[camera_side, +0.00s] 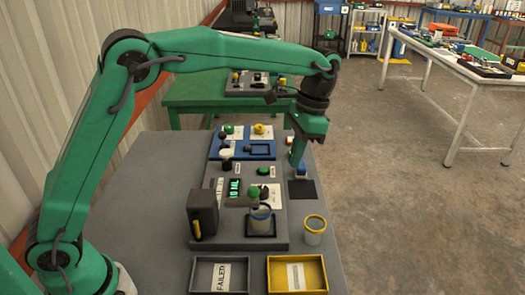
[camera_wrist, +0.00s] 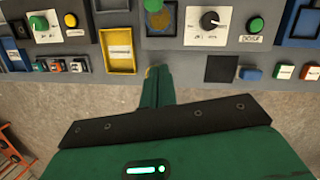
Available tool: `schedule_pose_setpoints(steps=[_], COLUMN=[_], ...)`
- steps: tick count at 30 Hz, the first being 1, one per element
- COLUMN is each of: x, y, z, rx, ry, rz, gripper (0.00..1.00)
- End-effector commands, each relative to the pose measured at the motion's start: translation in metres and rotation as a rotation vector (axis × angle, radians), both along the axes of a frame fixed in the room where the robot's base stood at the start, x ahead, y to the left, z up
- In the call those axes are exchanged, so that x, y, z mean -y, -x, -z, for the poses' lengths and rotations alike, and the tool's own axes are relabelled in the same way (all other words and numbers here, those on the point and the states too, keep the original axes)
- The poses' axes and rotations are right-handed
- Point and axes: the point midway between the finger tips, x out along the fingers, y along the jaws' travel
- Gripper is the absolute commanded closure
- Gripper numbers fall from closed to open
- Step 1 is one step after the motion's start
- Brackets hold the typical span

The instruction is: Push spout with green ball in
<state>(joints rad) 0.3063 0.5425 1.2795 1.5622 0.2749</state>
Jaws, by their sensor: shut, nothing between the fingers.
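The spout under the green ball is too small to make out. My gripper (camera_side: 297,163) points down over the right edge of the bench, to the right of and farther back than the green ball, and apart from it. In the wrist view my gripper (camera_wrist: 159,72) has its green fingers together with nothing between them. A green round top (camera_wrist: 153,5) is cut off at that view's upper edge.
A yellow-rimmed cup (camera_side: 314,232) stands at the station's right. A grey tray marked FAILED (camera_side: 220,262) and a yellow tray (camera_side: 297,258) lie in front. A dark box (camera_side: 203,213) stands at left. A black pad (camera_side: 301,190) lies near my gripper.

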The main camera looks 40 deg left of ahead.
Motion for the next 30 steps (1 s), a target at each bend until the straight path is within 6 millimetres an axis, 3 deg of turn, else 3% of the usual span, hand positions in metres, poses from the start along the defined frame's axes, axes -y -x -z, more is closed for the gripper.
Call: schedule_pose_setpoints(steps=[18, 30], x=[-0.013, -0.031], y=[0.019, 0.047], z=[0.085, 0.074], rx=[-0.003, 0.001], ry=[0.003, 0.009], rz=[-0.001, -0.003], gripper=[1.00, 1.00])
